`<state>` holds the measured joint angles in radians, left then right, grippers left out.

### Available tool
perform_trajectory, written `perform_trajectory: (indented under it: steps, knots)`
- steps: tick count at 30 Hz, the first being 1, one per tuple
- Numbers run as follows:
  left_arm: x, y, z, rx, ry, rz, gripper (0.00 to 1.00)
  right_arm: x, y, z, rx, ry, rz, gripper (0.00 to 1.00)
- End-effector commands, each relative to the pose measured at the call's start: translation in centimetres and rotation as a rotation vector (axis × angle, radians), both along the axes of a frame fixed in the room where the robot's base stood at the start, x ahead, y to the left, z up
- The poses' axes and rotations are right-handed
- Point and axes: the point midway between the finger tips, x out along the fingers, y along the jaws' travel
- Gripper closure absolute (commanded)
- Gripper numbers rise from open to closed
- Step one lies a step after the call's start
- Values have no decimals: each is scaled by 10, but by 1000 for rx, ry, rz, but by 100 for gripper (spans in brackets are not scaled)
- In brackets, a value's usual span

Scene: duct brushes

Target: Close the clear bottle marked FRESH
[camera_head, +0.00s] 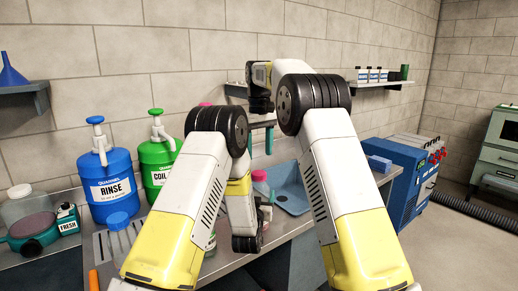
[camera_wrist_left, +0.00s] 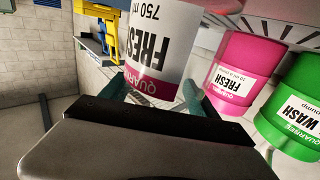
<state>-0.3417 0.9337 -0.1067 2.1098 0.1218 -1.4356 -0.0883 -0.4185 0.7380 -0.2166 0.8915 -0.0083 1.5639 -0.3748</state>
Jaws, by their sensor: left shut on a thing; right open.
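A clear bottle (camera_wrist_left: 157,45) with a white label marked FRESH, 750 ml, and a magenta band shows large and inverted in the left wrist view. My left gripper (camera_wrist_left: 156,94) has its teal fingers shut on it, one on each side. The bottle's mouth is out of sight there. In the head view a small magenta-topped bottle (camera_head: 260,187) stands upright between my arms, partly hidden by my left arm. I cannot tell if its top is seated. My right gripper (camera_head: 264,138) is open above it, fingers pointing down, partly hidden by my own arm.
A blue RINSE drum (camera_head: 110,190) and a green drum (camera_head: 155,165) stand at the left. A pink FRESH drum (camera_wrist_left: 240,70) and green WASH drum (camera_wrist_left: 295,105) appear beside the bottle.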

Motion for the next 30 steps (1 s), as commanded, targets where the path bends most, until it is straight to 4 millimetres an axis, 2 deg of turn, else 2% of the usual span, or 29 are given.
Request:
perform_trajectory:
  steps: [12, 18, 26, 30]
  knots:
    - [0, 0, 0, 0, 0, 0, 100, -1, 0, -61, 0, 4, 0, 36]
    - [0, 0, 0, 0, 0, 0, 100, -1, 0, -72, 0, 1, -1, 36]
    - [0, 0, 0, 0, 0, 0, 100, -1, 0, -73, 0, 1, -1, 36]
    - [0, 0, 0, 0, 0, 0, 100, -1, 0, -73, 0, 1, -1, 62]
